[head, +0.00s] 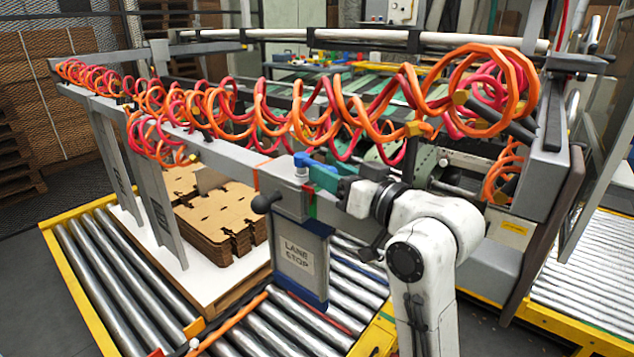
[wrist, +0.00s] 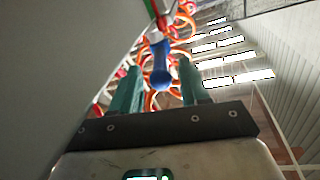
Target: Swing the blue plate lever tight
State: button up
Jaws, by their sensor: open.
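The blue plate lever (head: 310,162) sits on top of the grey clamp block on the machine's front rail, above the plate marked LANE STOP (head: 299,262). It points right, toward my gripper (head: 322,176). In the wrist view, the lever's rounded blue end (wrist: 161,72) shows between the two green fingers of my gripper (wrist: 161,82), with a gap on each side. The fingers are open and empty. I cannot tell how deep the lever reaches between them. The lever's far end is partly hidden in the wrist view.
A black knob (head: 264,203) sticks out left of the clamp block. Orange and red coiled hoses (head: 350,110) hang above and behind the rail. A stack of cardboard blanks (head: 215,225) lies at left. Rollers (head: 345,290) run below; the space in front of the plate looks clear.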

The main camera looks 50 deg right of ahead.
aim_at(306, 160)
jog(key=shift+w+f+b, duration=0.15)
jog(key=shift+w+b, duration=0.75)
jog(key=shift+b, duration=1.3)
jog(key=shift+w+d+r+p, duration=0.15)
jog(key=shift+w+r+p, duration=0.1)
jog(key=shift+w+p, duration=0.25)
jog(key=shift+w+d, duration=0.15)
jog(key=shift+w, duration=0.55)
jog(key=shift+c, duration=0.2)
grip_shut()
